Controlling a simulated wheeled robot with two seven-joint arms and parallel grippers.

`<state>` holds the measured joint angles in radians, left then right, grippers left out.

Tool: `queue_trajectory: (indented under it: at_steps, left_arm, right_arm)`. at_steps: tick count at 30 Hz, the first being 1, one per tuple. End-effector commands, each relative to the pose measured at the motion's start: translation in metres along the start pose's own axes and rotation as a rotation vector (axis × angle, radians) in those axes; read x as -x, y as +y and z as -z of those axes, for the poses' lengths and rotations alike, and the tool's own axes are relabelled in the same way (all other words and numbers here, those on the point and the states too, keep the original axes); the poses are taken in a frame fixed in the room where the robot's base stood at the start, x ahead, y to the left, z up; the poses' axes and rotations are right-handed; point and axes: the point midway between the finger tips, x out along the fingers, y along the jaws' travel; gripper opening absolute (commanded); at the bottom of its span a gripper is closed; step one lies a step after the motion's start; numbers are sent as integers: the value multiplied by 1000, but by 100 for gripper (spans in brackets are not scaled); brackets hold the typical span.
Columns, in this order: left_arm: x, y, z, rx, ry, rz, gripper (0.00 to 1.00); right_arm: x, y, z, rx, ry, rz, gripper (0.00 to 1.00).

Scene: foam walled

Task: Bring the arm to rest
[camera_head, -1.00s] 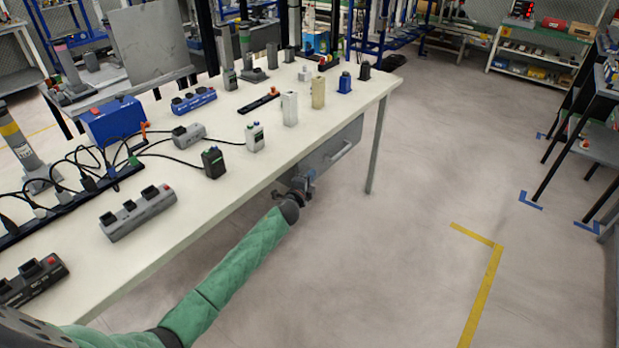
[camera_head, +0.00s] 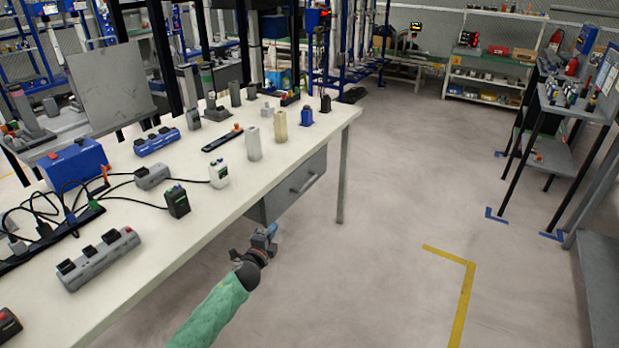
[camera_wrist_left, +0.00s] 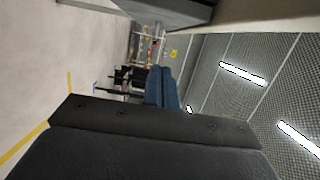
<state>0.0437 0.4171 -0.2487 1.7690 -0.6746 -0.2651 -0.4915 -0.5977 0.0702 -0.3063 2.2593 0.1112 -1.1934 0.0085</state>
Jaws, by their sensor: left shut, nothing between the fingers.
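My left arm, in a green sleeve, comes in from the bottom of the head view. Its gripper (camera_head: 270,234) is beside the long side of the white table, below the tabletop and in front of the grey drawer. The gripper is shut and empty. In the left wrist view the blue fingers (camera_wrist_left: 161,88) are together, with nothing between them. My right gripper is in neither view.
The white table (camera_head: 210,222) carries power strips, chargers and a blue box (camera_head: 75,164). A grey drawer (camera_head: 295,188) hangs beneath it. The floor (camera_head: 380,240) right of the table is clear, with yellow tape. A grey shelf unit (camera_head: 555,155) stands at the right.

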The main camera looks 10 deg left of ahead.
Motion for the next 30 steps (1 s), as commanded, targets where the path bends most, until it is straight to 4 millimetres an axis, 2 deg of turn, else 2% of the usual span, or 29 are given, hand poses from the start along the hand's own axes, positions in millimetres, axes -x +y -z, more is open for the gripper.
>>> queue_trajectory:
  at_steps: [5, 10, 13, 17, 20, 23, 30]
  left_arm:
    - [0, 3, -6, 46, -29, -15, 0]
    - [4, 19, -32, 176, -181, -95, 0]
    - [13, 18, -43, 300, -295, -148, 0]
    - [31, 8, -46, 482, -434, -217, 0]
    - [50, -2, -34, 633, -525, -281, 0]
    - [83, -4, -10, 783, -606, -378, 0]
    - [203, 2, 73, 1059, -741, -698, 0]
  right_arm:
    - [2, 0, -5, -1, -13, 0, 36]
    - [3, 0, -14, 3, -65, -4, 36]
    - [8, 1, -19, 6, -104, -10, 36]
    - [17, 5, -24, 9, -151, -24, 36]
    - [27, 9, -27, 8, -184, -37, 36]
    - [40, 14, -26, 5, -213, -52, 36]
    - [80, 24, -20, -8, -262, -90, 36]
